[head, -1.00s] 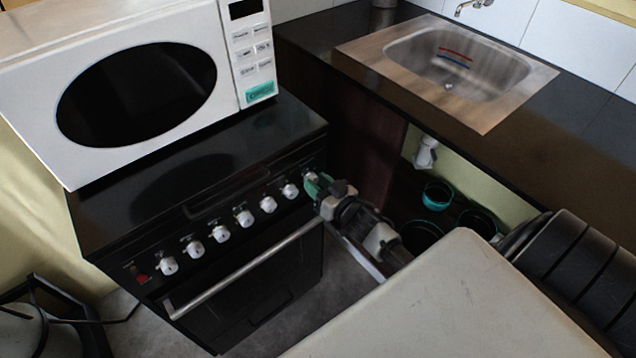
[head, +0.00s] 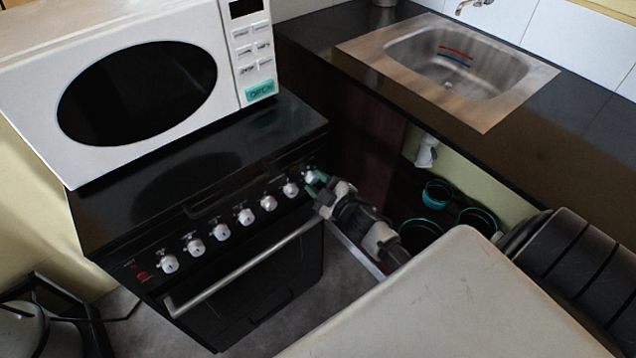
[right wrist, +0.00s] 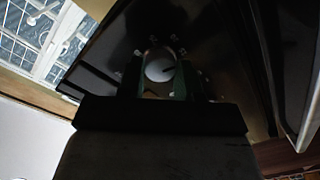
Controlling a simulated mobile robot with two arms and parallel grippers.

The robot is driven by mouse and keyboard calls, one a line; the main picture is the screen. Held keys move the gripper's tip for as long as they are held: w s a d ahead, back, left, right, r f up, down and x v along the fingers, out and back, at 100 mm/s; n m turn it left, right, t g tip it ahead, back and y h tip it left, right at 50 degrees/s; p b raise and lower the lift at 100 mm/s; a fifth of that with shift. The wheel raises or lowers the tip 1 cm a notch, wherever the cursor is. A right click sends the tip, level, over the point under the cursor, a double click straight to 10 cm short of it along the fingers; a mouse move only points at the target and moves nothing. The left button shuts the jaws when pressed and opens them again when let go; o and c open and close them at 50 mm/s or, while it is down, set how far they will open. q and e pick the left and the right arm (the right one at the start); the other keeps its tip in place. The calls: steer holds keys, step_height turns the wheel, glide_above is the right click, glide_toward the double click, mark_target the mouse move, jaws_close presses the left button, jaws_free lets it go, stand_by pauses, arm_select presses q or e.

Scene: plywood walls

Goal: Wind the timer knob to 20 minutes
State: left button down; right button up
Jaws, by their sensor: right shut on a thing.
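A row of white knobs runs along the front panel of the black oven (head: 250,290). The knob at the right end (head: 309,176) is partly hidden by my right gripper (head: 316,184), whose green fingers reach it from the front right. In the right wrist view this round white knob (right wrist: 159,68) sits between the two green fingers, with a dark pointer mark towards its right side. Pale marks ring it on the black panel, too small to read. My right gripper (right wrist: 161,88) is shut on this knob. My left gripper is not in view.
A white microwave (head: 140,90) stands on the oven top. The oven handle bar (head: 245,268) runs below the knobs, close to my right gripper. A counter with a steel sink (head: 455,70) is at the right, with teal-rimmed pots (head: 436,194) under it.

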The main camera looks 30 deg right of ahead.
steer(key=n+b, duration=0.1)
steer(key=n, duration=0.4)
steer(key=shift+f+n, duration=0.1)
steer(key=shift+n, duration=0.2)
steer(key=shift+a, duration=0.1)
stand_by(0.4)
steer(key=o, duration=0.9)
steer(key=s, duration=0.7)
steer(key=s+b, duration=0.1)
steer(key=s, duration=0.2)
steer(key=shift+s+d+r, duration=0.3)
steer(key=shift+s+d, duration=0.1)
